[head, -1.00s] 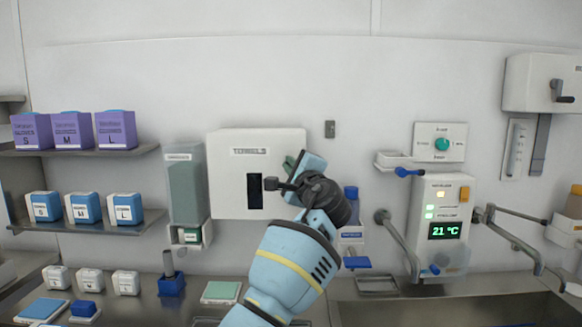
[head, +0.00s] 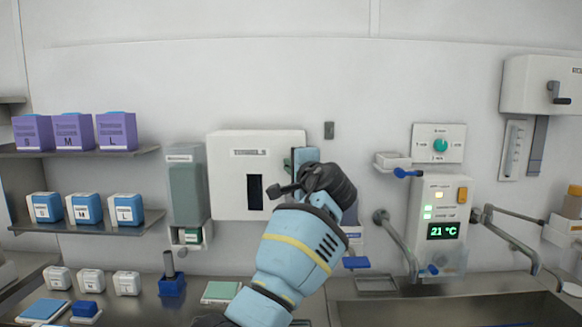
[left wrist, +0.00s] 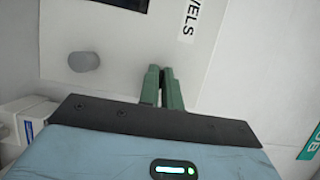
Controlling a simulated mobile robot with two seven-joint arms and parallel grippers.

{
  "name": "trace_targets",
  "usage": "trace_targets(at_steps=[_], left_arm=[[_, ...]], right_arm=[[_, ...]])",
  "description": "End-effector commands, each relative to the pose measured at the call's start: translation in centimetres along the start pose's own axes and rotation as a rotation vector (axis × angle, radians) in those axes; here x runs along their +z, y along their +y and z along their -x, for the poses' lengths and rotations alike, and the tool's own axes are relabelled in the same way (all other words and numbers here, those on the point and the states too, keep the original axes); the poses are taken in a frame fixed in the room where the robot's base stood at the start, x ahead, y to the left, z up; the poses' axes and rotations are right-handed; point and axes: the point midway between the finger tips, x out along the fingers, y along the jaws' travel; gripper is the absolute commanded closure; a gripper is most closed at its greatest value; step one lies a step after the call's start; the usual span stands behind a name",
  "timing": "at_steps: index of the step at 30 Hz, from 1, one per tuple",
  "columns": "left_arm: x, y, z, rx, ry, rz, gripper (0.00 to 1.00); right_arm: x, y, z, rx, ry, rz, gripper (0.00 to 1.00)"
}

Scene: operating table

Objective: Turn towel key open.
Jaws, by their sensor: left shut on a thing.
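The white towel dispenser (head: 228,185) hangs on the wall in the middle of the head view, with a "TOWELS" label and a dark slot in its front. My left gripper (head: 289,164) is at the dispenser's right side, in front of its face. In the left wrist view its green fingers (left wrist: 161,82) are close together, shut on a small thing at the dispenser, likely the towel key. The key itself is hidden by the fingers, so its angle cannot be seen. The right gripper is not in view.
A soap-like dispenser (head: 186,190) hangs just left of the towel box. Shelves with purple boxes (head: 73,132) and blue boxes (head: 84,208) are at the left. A control panel (head: 440,215) and metal taps are at the right, above a sink. A small grey wall piece (head: 329,130) is near my gripper.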

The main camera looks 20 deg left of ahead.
Motion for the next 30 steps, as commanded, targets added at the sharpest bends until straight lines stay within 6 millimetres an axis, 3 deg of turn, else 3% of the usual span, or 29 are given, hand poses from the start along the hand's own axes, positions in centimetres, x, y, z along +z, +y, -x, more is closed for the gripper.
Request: trace_targets(at_steps=[7, 13, 23, 30], left_arm=[[0.0, -0.1, 0.0, 0.0, 0.001, 0.003, 1.0], [0.0, -0.1, 0.0, 0.0, 0.001, 0.002, 0.73], [0.0, -0.1, 0.3, -0.001, 0.001, 0.001, 0.73], [0.0, -0.3, 3.0, -0.003, 0.003, 0.004, 0.73]], right_arm=[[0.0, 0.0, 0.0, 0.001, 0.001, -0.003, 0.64], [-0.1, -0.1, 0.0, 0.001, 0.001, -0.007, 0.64], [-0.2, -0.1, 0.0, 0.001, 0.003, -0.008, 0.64], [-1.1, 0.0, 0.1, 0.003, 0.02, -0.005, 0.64]])
